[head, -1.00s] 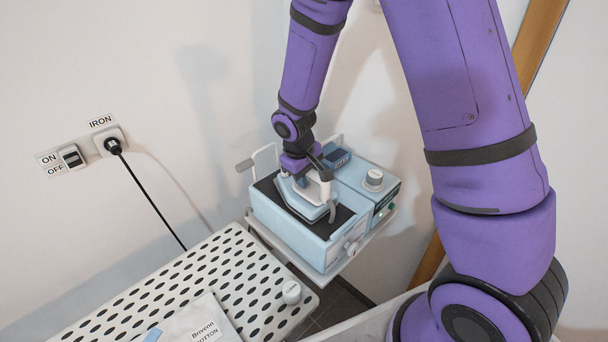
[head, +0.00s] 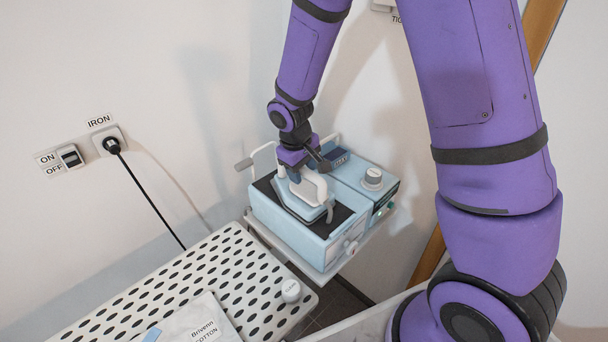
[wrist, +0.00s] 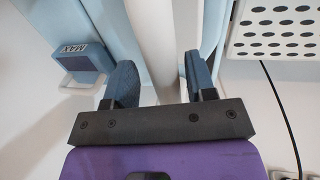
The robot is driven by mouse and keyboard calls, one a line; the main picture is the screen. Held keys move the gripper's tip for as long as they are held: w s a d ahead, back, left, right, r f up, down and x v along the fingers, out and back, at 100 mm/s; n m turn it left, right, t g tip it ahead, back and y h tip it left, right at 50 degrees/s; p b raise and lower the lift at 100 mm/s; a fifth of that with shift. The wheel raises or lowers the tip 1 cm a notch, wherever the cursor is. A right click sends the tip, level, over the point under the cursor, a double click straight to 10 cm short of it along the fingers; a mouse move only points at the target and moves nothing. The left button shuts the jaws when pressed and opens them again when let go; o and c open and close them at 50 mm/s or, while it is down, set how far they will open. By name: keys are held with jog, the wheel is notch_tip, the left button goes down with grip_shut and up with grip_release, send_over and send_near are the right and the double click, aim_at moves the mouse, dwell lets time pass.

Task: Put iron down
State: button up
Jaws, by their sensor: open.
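The iron (head: 304,207), light blue with a white handle, rests on the dark pad (head: 343,216) on top of the light blue iron station (head: 283,229). My gripper (head: 294,174) is just above the handle in the head view. In the wrist view, my gripper (wrist: 160,78) is open, with one blue-grey finger on each side of the white handle (wrist: 155,40). Gaps show between the handle and the fingers. The iron's underside is hidden.
A perforated ironing board (head: 215,262) stands at front left, with a white round-topped item (head: 291,290) and a folded cloth (head: 195,322) on it. A plugged-in black cord (head: 150,200) hangs by the wall switch (head: 70,157). The station's knob (head: 373,178) is right of the iron.

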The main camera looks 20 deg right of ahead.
jog(key=r, duration=0.3)
jog(key=a+r, duration=0.1)
jog(key=r, duration=0.5)
jog(key=shift+s+a+r, duration=0.2)
jog(key=shift+s+a, duration=0.1)
jog(key=shift+s, duration=0.05)
jog(key=shift+d+r, duration=0.1)
jog(key=shift+r, duration=0.2)
jog(key=s+d+r+m+t+y, duration=0.1)
jog(key=s+d+r, duration=0.2)
jog(key=s+r, duration=0.35)
jog(key=s+d+r+m+t, duration=0.1)
jog(key=s+d+r+m, duration=0.15)
jog(key=s+r, duration=0.35)
jog(key=s+d+r+t, duration=0.1)
jog(key=s+r, duration=0.2)
jog(key=s, duration=0.3)
jog(key=s+d+r+m+t+y, duration=0.1)
jog(key=s+r, duration=0.2)
jog(key=s, duration=0.3)
jog(key=shift+s+t, duration=0.15)
jog(key=shift+t, duration=0.15)
jog(key=shift+o, duration=0.4)
jog(key=shift+d, duration=0.1)
